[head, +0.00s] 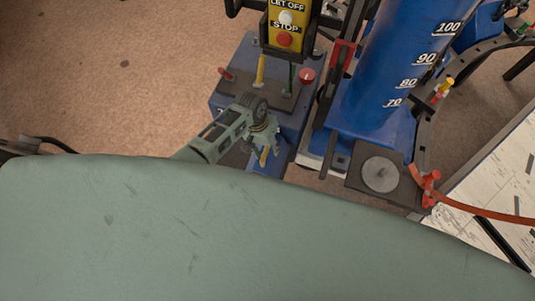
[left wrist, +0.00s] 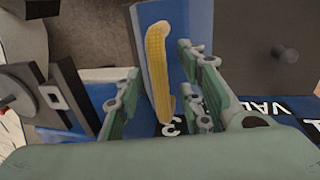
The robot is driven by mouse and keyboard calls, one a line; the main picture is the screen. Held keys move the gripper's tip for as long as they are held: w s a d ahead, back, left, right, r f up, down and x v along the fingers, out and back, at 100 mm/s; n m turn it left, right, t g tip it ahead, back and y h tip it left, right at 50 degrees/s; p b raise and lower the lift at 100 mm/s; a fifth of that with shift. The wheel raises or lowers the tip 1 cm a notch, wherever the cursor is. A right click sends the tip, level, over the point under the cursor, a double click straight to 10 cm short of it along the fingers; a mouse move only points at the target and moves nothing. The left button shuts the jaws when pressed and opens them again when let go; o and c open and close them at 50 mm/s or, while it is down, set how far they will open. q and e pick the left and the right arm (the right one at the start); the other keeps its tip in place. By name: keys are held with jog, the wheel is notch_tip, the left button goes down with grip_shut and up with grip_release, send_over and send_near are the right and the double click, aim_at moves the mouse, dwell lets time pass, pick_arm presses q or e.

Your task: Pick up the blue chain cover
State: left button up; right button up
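My left gripper (head: 267,135) reaches over the lower front of the blue control box in the head view. In the left wrist view its two fingers (left wrist: 158,85) stand apart on either side of a blue panel (left wrist: 195,20) with a yellow ribbed strip (left wrist: 158,65) on it. This may be the blue chain cover, but I cannot tell for sure. In the head view a blue piece (head: 268,167) with a yellow mark shows just below the fingers, partly hidden by them. I see no clear grip on it. My right gripper is out of view.
The blue control box (head: 228,100) carries a yellow button pendant (head: 287,17) and several levers. A blue numbered tower (head: 400,60) stands to its right, beside a dark plate with a grey disc (head: 381,174). An orange hose (head: 480,211) runs at right.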

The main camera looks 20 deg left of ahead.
pick_arm(q)
grip_shut()
dwell(0.7)
jog(key=shift+w+r, duration=0.1)
